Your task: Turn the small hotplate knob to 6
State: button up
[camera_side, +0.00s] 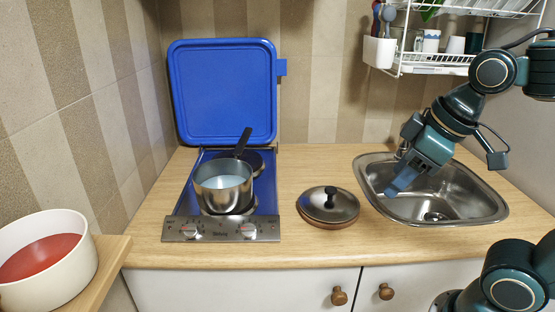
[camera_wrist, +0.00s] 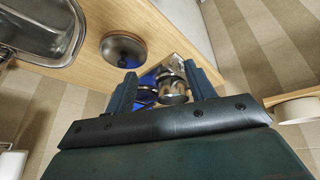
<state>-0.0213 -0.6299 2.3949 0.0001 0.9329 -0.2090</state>
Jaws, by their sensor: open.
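The hob's steel front panel (camera_side: 221,229) faces the room and carries a left knob (camera_side: 189,232) and a right knob (camera_side: 247,230). Their markings are too small to read, and I cannot tell which knob serves the small hotplate. A steel saucepan (camera_side: 222,188) with pale contents stands on the front hotplate, its black handle pointing back. The rear hotplate (camera_side: 252,162) is partly hidden behind it. My gripper (camera_side: 399,183) is open and empty over the sink, well right of the knobs. In the wrist view, my gripper (camera_wrist: 162,76) shows both fingers apart, with the hob far beyond.
The blue hob lid (camera_side: 222,92) stands upright against the wall. A pot lid (camera_side: 328,203) lies on the worktop between hob and sink (camera_side: 459,196). A dish rack (camera_side: 433,64) hangs above the sink. A white pot (camera_side: 87,266) with red contents stands front left.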

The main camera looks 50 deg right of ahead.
jog(key=w+a+r+n+g, duration=0.1)
jog(key=w+a+r+n, duration=0.1)
jog(key=w+n, duration=0.55)
jog(key=n+g, duration=0.4)
jog(key=n, duration=1.3)
send_over(249, 226)
notch_tip(249, 226, down, 8)
jog(key=f, duration=0.1)
jog(key=shift+w+r, duration=0.15)
jog(key=shift+r, duration=0.1)
notch_tip(249, 226, down, 14)
jog(key=shift+r, duration=0.1)
jog(key=shift+c, duration=0.4)
jog(key=c, duration=0.9)
